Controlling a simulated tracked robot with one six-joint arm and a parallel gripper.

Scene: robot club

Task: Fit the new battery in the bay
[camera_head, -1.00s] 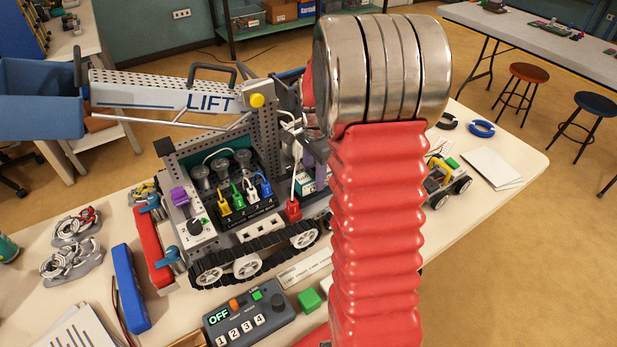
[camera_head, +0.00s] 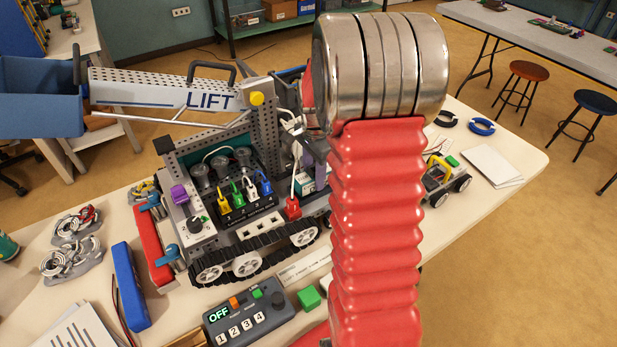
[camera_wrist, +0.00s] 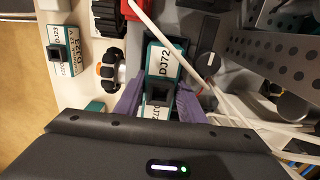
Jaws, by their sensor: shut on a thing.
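My gripper (camera_wrist: 158,88) has purple fingers and is shut on a teal block with white labels reading DJ72 (camera_wrist: 164,58), which looks like a battery. A dark square sits in the block's top, between the fingers. In the head view part of a teal and white block (camera_head: 308,182) shows beside the tracked robot (camera_head: 222,215), left of my red arm. My arm hides most of the gripper there. A second teal block with labels (camera_wrist: 62,55) lies at the left of the wrist view.
A red plug (camera_head: 292,207) on a white cable is close to the held block; the cable crosses the wrist view. The tracked robot's raised LIFT arm (camera_head: 165,92) is at the left. A blue pack (camera_head: 130,286), a control box (camera_head: 250,316) and a green block (camera_head: 309,298) lie in front.

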